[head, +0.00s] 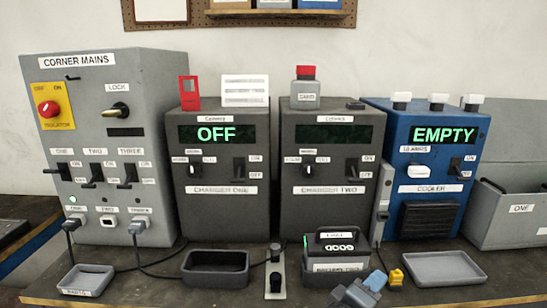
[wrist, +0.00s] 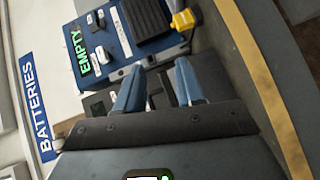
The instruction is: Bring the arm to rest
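My gripper (head: 368,286) is low at the front of the bench in the head view, just in front of the battery block (head: 338,254) and left of a small yellow piece (head: 396,277). In the wrist view its two blue fingers stand apart, and my gripper (wrist: 158,82) is open with nothing clearly held between them. The yellow piece also shows beyond the fingers in the wrist view (wrist: 183,20). Most of my arm is out of view.
Charger one (head: 221,172) reads OFF; charger two (head: 331,172) is dark. The blue cooler (head: 436,165) reads EMPTY. The corner mains box (head: 110,150) stands left. Trays (head: 85,280), (head: 445,268) and a black cradle (head: 215,268) line the front, with cables behind.

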